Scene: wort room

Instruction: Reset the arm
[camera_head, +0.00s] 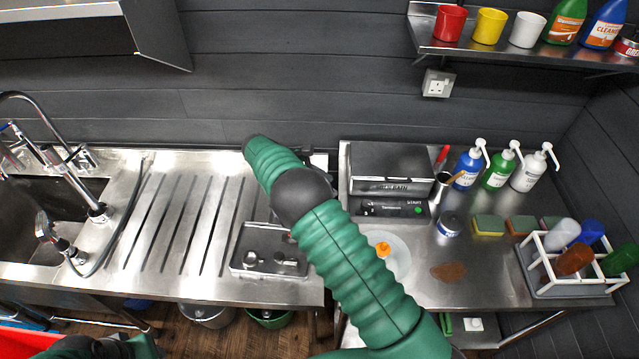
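My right arm, green and ribbed with a dark joint, rises from the bottom right and bends up and left over the counter. My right gripper (318,158) shows only as small dark parts behind the bent arm, near the back of the counter. The arm hides most of it, and I cannot tell whether it is open or shut. Nothing held can be seen. Only a dark and green part of my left arm shows at the bottom left edge; its gripper is not in view.
A round plate (398,262) with an orange item, a brown patch (449,271), pump bottles (498,168) and a white rack (540,278) stand right. The sink (30,225) is left.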

